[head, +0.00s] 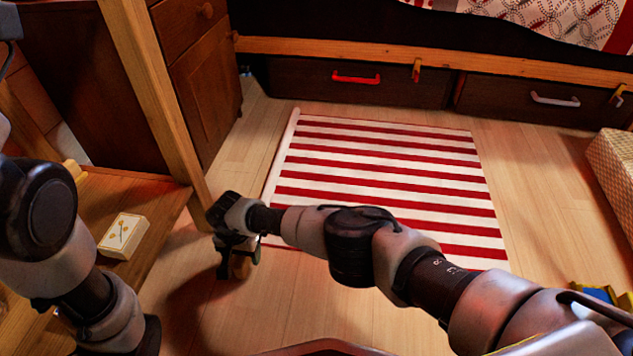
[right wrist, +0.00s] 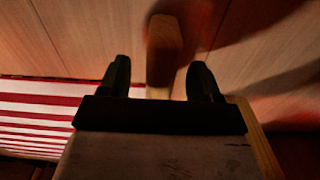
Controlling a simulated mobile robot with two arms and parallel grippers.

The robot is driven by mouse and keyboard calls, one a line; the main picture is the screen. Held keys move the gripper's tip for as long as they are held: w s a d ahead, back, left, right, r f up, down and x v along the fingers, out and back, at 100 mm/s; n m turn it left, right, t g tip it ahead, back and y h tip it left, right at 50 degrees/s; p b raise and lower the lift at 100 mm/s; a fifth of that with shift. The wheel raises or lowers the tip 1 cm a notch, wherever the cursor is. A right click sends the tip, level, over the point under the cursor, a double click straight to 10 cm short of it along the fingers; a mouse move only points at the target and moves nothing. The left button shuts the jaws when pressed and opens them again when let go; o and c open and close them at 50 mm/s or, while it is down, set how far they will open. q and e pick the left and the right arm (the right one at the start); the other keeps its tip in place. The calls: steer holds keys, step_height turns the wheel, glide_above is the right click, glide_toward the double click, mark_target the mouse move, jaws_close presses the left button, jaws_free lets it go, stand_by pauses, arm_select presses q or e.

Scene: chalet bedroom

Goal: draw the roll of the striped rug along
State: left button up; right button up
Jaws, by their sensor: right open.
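The red-and-white striped rug (head: 385,172) lies mostly flat on the floor. A narrow white roll (head: 283,152) runs along its left edge. Part of the rug also shows at the left in the right wrist view (right wrist: 38,112). My right gripper (head: 238,262) is open, low over the floor near the rug's front left corner. In the right wrist view its two fingers (right wrist: 160,75) stand apart, with a light wooden piece (right wrist: 163,42) showing between and beyond them; I cannot tell whether they touch it. My right forearm hides the rug's front left part. My left gripper is out of view.
A wooden table (head: 160,195) with a post stands at the left, bearing a cream box (head: 123,236). Dark bed drawers (head: 300,82) line the back, one with a red handle (head: 356,77). A wicker basket (head: 612,175) stands at the right. Bare floor borders the rug.

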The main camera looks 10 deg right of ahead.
step_height(320, 180, up, 8)
steer(key=p, duration=0.6)
stand_by(0.4)
